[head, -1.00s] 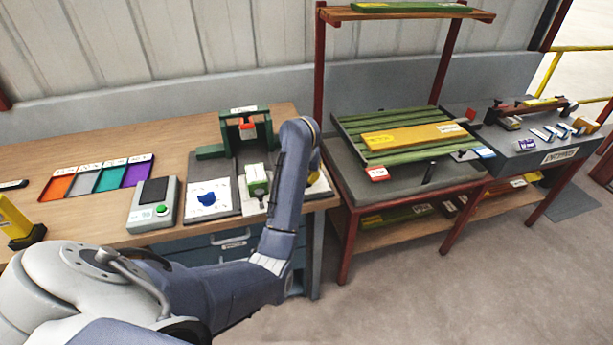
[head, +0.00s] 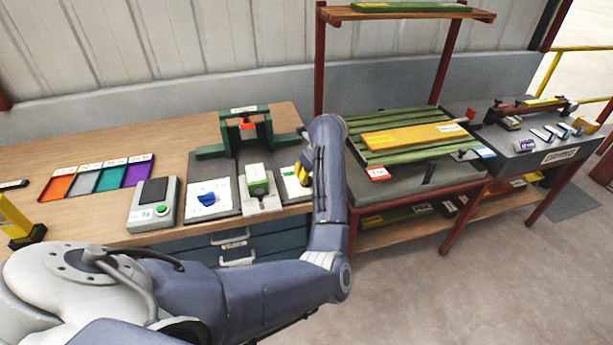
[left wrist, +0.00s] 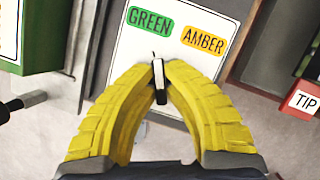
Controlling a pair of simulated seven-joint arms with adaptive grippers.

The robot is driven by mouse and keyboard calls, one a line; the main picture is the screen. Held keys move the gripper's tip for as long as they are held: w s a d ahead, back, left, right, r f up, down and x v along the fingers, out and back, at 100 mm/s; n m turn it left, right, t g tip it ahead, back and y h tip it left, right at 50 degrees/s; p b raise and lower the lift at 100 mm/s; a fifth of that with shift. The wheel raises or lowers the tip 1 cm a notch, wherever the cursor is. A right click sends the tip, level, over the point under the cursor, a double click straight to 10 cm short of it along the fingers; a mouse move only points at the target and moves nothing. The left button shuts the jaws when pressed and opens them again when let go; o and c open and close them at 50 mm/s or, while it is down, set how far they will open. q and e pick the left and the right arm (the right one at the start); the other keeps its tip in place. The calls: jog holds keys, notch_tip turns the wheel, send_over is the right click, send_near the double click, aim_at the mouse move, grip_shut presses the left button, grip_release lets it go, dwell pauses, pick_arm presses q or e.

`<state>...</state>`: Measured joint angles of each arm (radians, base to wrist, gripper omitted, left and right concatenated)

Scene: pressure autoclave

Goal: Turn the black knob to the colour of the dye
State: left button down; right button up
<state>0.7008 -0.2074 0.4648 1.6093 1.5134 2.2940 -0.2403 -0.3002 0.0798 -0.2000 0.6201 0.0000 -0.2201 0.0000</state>
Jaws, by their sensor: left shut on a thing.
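The black knob (left wrist: 160,80) stands on a white panel (left wrist: 125,65), and its upper part shows between my yellow fingertips in the left wrist view. The panel has a green GREEN label (left wrist: 150,23) and an amber AMBER label (left wrist: 203,40) above the knob. In the head view my left gripper (head: 303,173) is over the right-hand white panel (head: 292,186), and the knob is hidden there. I cannot single out the dye. My right gripper is out of view.
Left of the panel are a green-and-white block (head: 257,178), a blue part (head: 207,199) on another white plate and a grey box with a green button (head: 161,210). Coloured trays (head: 98,178) lie farther left. A slatted green rack (head: 395,145) stands right.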

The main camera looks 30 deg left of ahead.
pick_arm(q)
jog(key=shift+n+g, duration=0.4)
jog(key=shift+n, duration=0.6)
jog(key=c, duration=1.5)
grip_release()
jog(key=shift+o, duration=0.2)
jog(key=shift+r, duration=0.15)
notch_tip(320, 180, up, 10)
jog(key=shift+f, duration=0.15)
